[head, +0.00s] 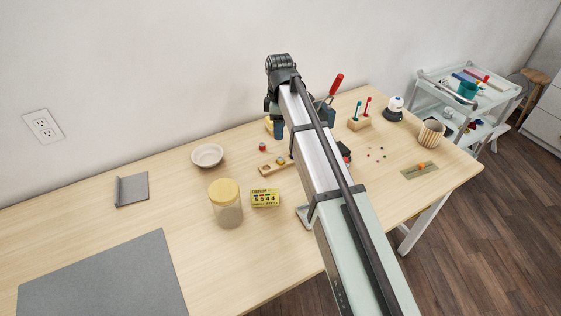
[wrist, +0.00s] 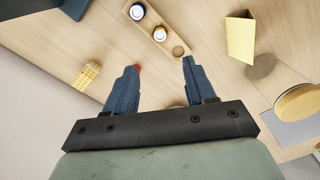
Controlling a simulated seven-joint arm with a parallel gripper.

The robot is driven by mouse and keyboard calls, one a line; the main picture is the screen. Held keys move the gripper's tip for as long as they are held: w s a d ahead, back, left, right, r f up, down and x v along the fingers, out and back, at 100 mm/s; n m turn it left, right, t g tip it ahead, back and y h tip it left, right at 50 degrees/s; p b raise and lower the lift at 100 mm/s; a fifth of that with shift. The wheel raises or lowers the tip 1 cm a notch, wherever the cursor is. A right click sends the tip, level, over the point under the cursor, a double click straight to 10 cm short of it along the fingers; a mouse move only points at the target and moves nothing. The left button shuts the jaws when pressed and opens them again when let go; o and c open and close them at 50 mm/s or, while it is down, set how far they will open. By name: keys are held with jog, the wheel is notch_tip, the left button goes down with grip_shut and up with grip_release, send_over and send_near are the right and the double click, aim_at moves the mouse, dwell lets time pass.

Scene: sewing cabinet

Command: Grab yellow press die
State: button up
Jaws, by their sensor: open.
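A small round die (wrist: 159,34) with a yellow rim sits in the middle socket of a narrow wooden strip (wrist: 173,44) in the wrist view. In the head view the yellow die (head: 280,160) shows on the strip (head: 268,169), left of my arm. A blue-rimmed die (wrist: 137,11) sits beside it, and the socket at the strip's other end is empty. My gripper (wrist: 160,72) is open, its two dark blue fingers apart with nothing held between them. The dies lie beyond the fingertips. In the head view my arm hides much of the gripper area.
A red-topped piece (head: 262,147) stands near the strip; its red tip shows by my left finger. A yellow checked object (wrist: 87,73) lies left of my fingers.

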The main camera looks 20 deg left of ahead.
aim_at(280, 159)
notch_tip(280, 159, down, 13)
jog(key=shift+d+r, duration=0.1)
dwell(0.7)
jog(key=shift+c, duration=0.5)
grip_shut()
